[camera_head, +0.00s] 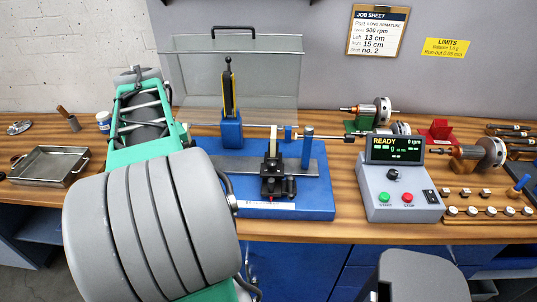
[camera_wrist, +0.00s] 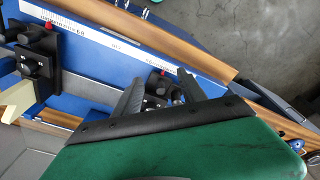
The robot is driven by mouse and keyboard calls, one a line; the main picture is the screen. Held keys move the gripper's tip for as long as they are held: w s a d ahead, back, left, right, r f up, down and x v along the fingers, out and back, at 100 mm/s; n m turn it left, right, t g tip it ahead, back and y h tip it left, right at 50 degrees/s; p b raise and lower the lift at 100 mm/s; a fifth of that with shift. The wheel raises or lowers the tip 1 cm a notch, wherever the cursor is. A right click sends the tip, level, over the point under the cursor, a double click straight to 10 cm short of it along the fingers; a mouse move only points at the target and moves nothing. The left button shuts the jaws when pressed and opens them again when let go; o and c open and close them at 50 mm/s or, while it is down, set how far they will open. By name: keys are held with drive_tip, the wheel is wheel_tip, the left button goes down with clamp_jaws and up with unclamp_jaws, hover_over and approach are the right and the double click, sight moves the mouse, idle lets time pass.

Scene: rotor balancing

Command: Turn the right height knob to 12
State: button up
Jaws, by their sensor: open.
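The balancing machine has a blue base (camera_head: 318,205). Its right support stand (camera_head: 272,172) is black with a pale upright and dark knob-like parts low at its front; I cannot read its height setting. The wrist view looks from the opposite side, so this stand (camera_wrist: 38,68) appears at the left, beside the pale piece, with a red part near it. The other black stand (camera_wrist: 157,90) shows partly behind my fingers. My gripper (camera_wrist: 162,73) is open, its fingertips overlapping that second stand in the picture; contact cannot be told. In the head view my arm hides it.
A control box (camera_head: 400,195) reading READY and 0 rpm stands right of the machine. A clear guard (camera_head: 275,75) stands over its back. A job sheet (camera_head: 377,30) hangs on the wall. A metal tray (camera_head: 50,165) lies at left; rotors and small weights lie at right.

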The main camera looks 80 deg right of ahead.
drive_tip(key=s+d+r+m, duration=0.2)
drive_tip(key=s+d+m, duration=0.2)
drive_tip(key=s+d, duration=0.9)
drive_tip(key=m+y+p, duration=0.1)
hover_over(272, 162)
drive_tip(key=shift+w+a+g, duration=0.15)
drive_tip(key=shift+w+g, duration=0.15)
drive_tip(key=shift+g, duration=0.1)
drive_tip(key=shift+m, duration=0.3)
drive_tip(key=f, duration=0.4)
drive_tip(key=f+p, duration=0.1)
drive_tip(key=f, duration=0.2)
drive_tip(key=shift+s, duration=0.4)
drive_tip(key=shift+f, duration=0.4)
drive_tip(key=shift+c, duration=0.2)
clamp_jaws()
